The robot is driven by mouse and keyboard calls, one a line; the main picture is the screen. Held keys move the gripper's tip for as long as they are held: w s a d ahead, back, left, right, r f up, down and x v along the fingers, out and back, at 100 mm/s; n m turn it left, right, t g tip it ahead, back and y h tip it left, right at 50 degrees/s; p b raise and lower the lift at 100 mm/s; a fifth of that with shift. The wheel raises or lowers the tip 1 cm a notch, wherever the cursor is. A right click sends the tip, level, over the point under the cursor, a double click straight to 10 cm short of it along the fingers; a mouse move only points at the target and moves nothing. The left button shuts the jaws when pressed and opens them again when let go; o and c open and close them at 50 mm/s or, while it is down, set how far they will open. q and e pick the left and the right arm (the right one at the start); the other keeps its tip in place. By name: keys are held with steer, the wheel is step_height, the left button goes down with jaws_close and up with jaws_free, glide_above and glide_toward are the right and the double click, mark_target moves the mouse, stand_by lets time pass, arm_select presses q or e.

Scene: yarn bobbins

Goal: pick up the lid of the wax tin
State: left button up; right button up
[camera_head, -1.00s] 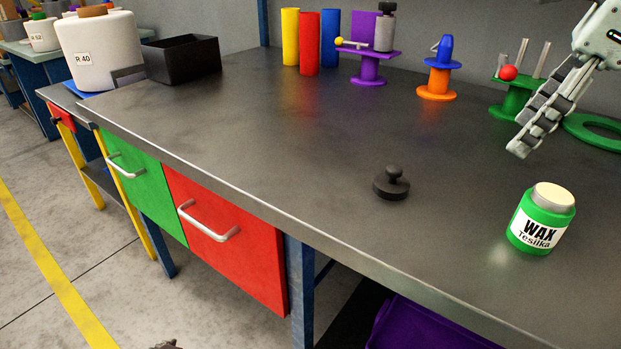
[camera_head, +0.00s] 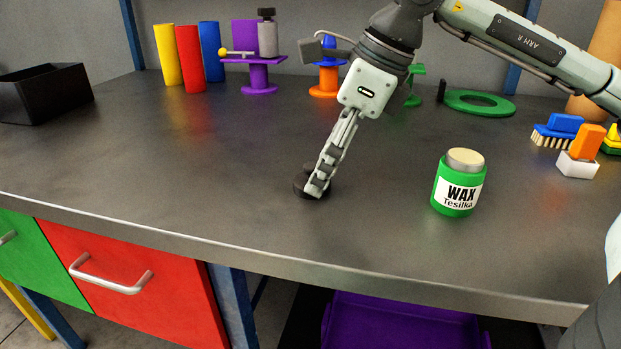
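The dark round lid (camera_head: 302,184) lies on the grey workbench (camera_head: 220,190), left of the wax tin. My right gripper (camera_head: 318,187) reaches down to it from above, its fingers in front of the lid and hiding most of it, including its knob. The fingers overlap from this side, so I cannot tell whether they are open or shut, or whether they touch the lid. The green wax tin (camera_head: 459,185) stands upright with a white label and a pale top showing. My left gripper is not in view.
Yellow, red (camera_head: 189,60) and blue cylinders and a purple stand (camera_head: 258,75) are at the back. A black bin (camera_head: 45,95) is at the left. Brushes (camera_head: 562,130) and a green ring (camera_head: 480,103) are at the right. The bench's front left is clear.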

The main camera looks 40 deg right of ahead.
steer(key=shift+w+a+f, duration=0.2)
steer(key=shift+w+f, duration=0.05)
steer(key=shift+f, duration=0.4)
steer(key=c, duration=0.8)
steer(key=shift+c, duration=0.2)
